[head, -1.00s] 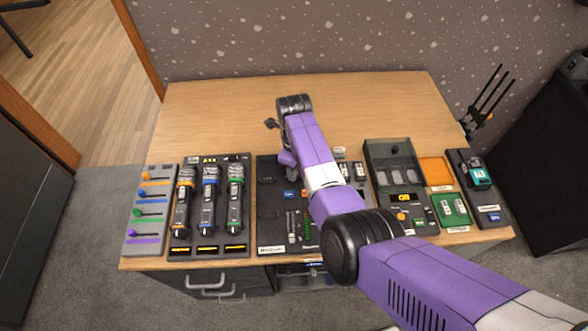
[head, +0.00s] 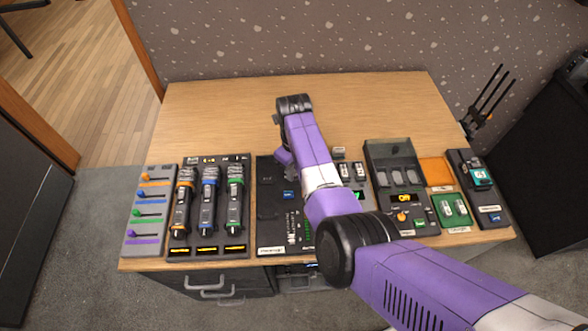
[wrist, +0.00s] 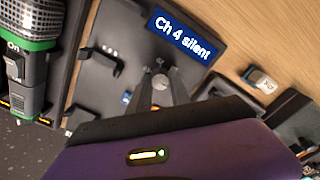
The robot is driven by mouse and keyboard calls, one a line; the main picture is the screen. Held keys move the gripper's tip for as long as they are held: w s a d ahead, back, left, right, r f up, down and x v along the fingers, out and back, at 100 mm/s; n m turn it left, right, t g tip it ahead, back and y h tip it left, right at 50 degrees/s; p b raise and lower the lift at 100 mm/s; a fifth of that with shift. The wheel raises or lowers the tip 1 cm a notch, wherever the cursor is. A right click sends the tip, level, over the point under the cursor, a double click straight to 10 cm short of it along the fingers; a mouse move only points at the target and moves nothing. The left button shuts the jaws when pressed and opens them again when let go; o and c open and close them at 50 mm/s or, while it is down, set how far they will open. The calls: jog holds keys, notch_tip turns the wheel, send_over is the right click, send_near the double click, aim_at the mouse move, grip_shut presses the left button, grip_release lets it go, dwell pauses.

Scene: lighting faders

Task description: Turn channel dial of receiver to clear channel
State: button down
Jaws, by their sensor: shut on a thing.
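The receiver is a dark panel (head: 270,222) in the middle of the desk, partly covered by my arm in the head view. In the wrist view its dark face (wrist: 98,62) carries a blue sign (wrist: 181,38) reading "Ch 4 silent". My gripper (wrist: 160,80) points down at the panel just below this sign. Its fingers are closed together around a small grey piece, which looks like the channel dial (wrist: 160,65); most of it is hidden between the fingers. In the head view my wrist hides the fingertips and the dial.
Left of the receiver stand several microphones (head: 209,205) in a dark rack and a grey fader panel (head: 150,210). Right are a charger unit (head: 392,155), orange and green trays (head: 453,209) and a small device (head: 478,178). The desk's back (head: 220,110) is clear.

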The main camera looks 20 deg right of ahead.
jog(key=shift+d, duration=0.1)
jog(key=c, duration=1.2)
grip_release()
jog(key=shift+r, duration=0.15)
notch_tip(320, 180, up, 8)
jog(key=shift+f, duration=0.2)
